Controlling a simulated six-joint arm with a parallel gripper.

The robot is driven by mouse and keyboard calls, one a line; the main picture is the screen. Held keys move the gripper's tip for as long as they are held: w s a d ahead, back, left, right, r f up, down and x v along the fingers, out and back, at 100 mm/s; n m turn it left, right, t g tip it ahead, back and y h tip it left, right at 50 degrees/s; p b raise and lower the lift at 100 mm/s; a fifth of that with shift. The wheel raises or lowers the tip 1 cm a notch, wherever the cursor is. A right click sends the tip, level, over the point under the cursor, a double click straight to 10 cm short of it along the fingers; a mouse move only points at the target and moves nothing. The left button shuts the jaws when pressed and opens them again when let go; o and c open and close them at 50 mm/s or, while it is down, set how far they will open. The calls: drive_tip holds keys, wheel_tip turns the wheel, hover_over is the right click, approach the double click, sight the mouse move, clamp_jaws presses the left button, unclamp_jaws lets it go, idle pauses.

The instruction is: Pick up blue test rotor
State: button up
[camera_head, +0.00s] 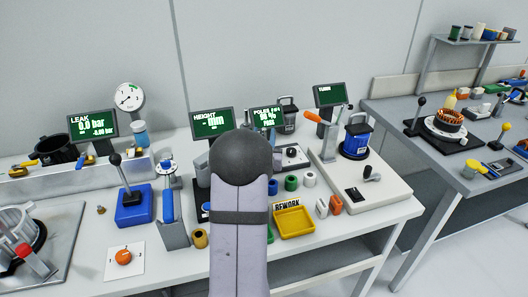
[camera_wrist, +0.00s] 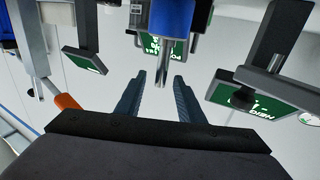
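In the wrist view, a blue cylinder with a bare metal shaft (camera_wrist: 172,16), which looks like the blue test rotor, enters from the top edge. The shaft end points down in that picture, which appears upside down.
A blue part with a dark handle (camera_head: 356,140) stands at the right station by an orange-handled tool (camera_head: 317,118). A yellow REWORK tray (camera_head: 294,221) and small coloured rings are right of my arm. Display screens, including the height display (camera_head: 212,123), stand along the back.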

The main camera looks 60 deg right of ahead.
drive_tip(key=p+x, duration=0.2)
drive_tip(key=x, duration=0.4)
drive_tip(key=shift+f, duration=0.2)
drive_tip(key=shift+w, duration=0.1)
drive_tip(key=shift+c, duration=0.4)
clamp_jaws()
idle(0.5)
idle(0.5)
drive_tip(key=shift+d+r, duration=0.15)
drive_tip(key=shift+r, duration=0.1)
